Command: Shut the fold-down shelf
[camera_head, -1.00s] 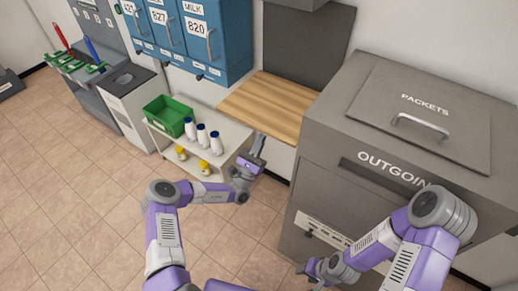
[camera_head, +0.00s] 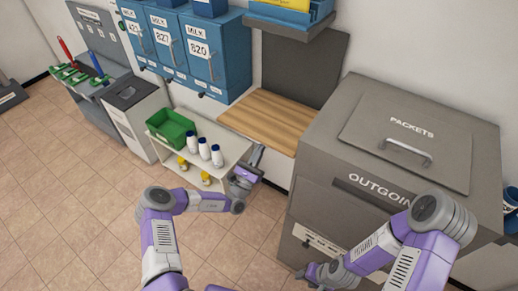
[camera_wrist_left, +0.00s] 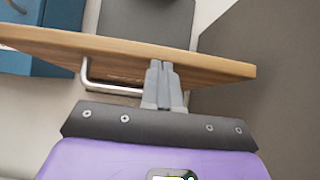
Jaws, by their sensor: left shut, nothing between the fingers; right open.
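The fold-down shelf (camera_head: 262,119) is a wooden board standing out level from the wall, below a dark grey panel. In the left wrist view its front edge (camera_wrist_left: 110,48) crosses the picture, with a metal bar (camera_wrist_left: 100,88) under it. My left gripper (camera_head: 259,150) is shut and empty at the shelf's front edge. In the wrist view its fingertips (camera_wrist_left: 160,66) overlap the lower part of the edge; I cannot tell whether they touch. My right gripper (camera_head: 302,273) is open, low in front of the grey packets box, and partly hidden by its own arm.
The grey packets box (camera_head: 322,127) stands close to the shelf's right. A white cart (camera_head: 233,146) with a green crate (camera_head: 171,127), white bottles and yellow items is at its left. Blue milk lockers (camera_head: 215,48) hang above left.

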